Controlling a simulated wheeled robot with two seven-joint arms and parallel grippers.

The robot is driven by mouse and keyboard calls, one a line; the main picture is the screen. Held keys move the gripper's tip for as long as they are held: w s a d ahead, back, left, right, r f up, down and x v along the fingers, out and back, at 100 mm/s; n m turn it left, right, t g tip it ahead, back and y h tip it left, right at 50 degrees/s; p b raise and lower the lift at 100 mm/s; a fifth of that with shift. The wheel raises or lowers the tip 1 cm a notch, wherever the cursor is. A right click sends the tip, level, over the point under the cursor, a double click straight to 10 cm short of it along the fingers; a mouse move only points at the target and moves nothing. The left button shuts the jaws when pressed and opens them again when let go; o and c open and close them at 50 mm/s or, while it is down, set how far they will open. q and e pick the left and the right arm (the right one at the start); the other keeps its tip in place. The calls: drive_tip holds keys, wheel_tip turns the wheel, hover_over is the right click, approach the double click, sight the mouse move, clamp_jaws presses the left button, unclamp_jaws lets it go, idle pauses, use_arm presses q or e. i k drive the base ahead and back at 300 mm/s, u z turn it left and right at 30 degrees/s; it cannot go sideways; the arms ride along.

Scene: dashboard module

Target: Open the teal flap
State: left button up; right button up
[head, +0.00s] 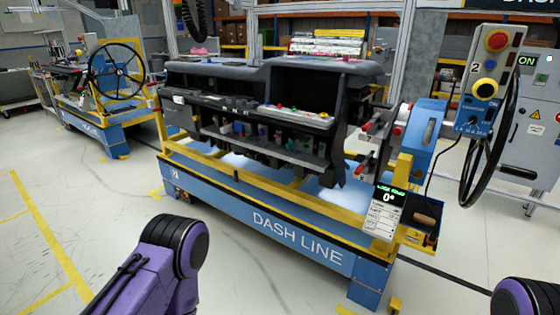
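A dark grey dashboard module (215,75) sits on a blue and yellow stand (262,215) marked DASH LINE. Its near side is an open recess with several small coloured parts inside. My purple left arm link comes in at the bottom left and my right one at the bottom right corner. Both are well short of the module. Neither gripper is in view.
A light tray (297,116) with coloured knobs lies on the module. Another stand (95,115) is at the back left. The floor in front is clear.

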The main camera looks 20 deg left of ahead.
sight(289, 146)
drive_tip(key=z, duration=0.75)
drive_tip(key=i, duration=0.95)
drive_tip(key=u, duration=0.35)
